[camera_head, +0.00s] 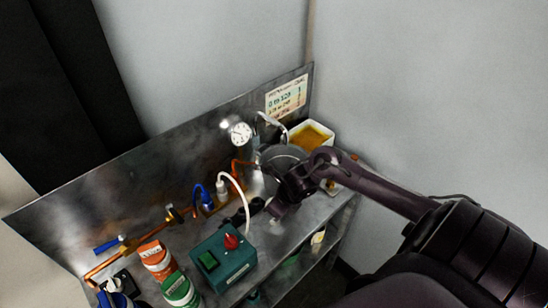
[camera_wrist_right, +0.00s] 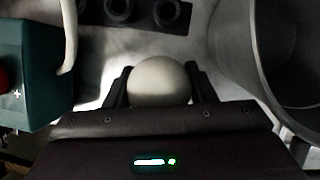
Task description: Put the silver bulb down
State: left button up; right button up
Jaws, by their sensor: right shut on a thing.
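The silver bulb (camera_wrist_right: 160,82) shows in the right wrist view as a pale, smooth round thing between the two dark fingers of my right gripper (camera_wrist_right: 158,74). The gripper is shut on it. In the head view my right gripper (camera_head: 274,207) is low over the metal bench, between the teal box and the grey pot; I cannot make out the bulb there. A black strip with round holes (camera_wrist_right: 118,11) lies just beyond the bulb in the wrist view, and the holes in sight look empty. I cannot tell whether the bulb touches the bench. My left gripper is not in view.
The teal box (camera_head: 223,257) with a red knob stands left of the gripper, with a white hose (camera_wrist_right: 70,35) beside it. The grey pot (camera_wrist_right: 262,50) is close on the right. A white tub (camera_head: 312,134) stands behind. Two cans (camera_head: 179,289) stand at front left.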

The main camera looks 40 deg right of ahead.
jog(key=shift+f, duration=0.1)
jog(key=o, duration=1)
